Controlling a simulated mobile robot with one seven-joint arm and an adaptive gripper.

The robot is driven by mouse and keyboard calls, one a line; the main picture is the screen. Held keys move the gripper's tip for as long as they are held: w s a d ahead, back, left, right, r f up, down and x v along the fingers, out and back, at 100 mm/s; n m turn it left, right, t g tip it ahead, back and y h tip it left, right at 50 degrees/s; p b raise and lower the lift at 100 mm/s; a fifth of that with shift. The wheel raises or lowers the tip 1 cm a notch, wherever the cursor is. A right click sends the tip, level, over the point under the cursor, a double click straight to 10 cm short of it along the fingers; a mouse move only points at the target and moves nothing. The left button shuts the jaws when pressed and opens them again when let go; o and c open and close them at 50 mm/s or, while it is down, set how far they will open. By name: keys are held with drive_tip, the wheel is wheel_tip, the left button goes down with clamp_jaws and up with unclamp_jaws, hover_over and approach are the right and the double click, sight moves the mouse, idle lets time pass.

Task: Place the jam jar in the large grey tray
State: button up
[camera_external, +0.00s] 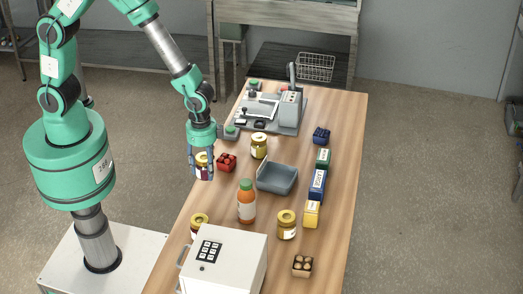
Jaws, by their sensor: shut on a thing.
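My gripper (201,175) points down at the table's left edge and is shut on a jar with a yellow lid and dark reddish contents, which looks like the jam jar (202,160). The fingers partly cover the jar. It appears raised above the table, though the exact height is hard to tell. The large grey tray (277,180) stands on the table to the right of my gripper. It looks empty.
Small boxes (317,185) line the right side. A white appliance (228,260) fills the near end.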

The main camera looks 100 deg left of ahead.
drive_tip(key=w+a+r+p, duration=0.1)
drive_tip(key=w+a+p, duration=0.2)
drive_tip(key=w, duration=0.4)
drive_tip(key=w+a+r+p, duration=0.1)
drive_tip(key=w+a+p, duration=0.2)
drive_tip(key=w, duration=0.5)
drive_tip(key=w+a+r+n+p, duration=0.1)
drive_tip(key=w+a+r+p, duration=0.1)
drive_tip(key=w, duration=0.6)
drive_tip(key=shift+w+a+p, duration=0.15)
drive_tip(key=shift+a+p, duration=0.6)
drive_tip(key=shift+a, duration=0.3)
drive_tip(key=shift+f, duration=0.1)
hover_over(277, 181)
drive_tip(key=shift+f+p, duration=0.45)
drive_tip(key=shift+f, duration=2.65)
drive_tip(key=shift+f+p, duration=0.35)
drive_tip(key=shift+f, duration=1.5)
drive_tip(key=shift+f, duration=0.1)
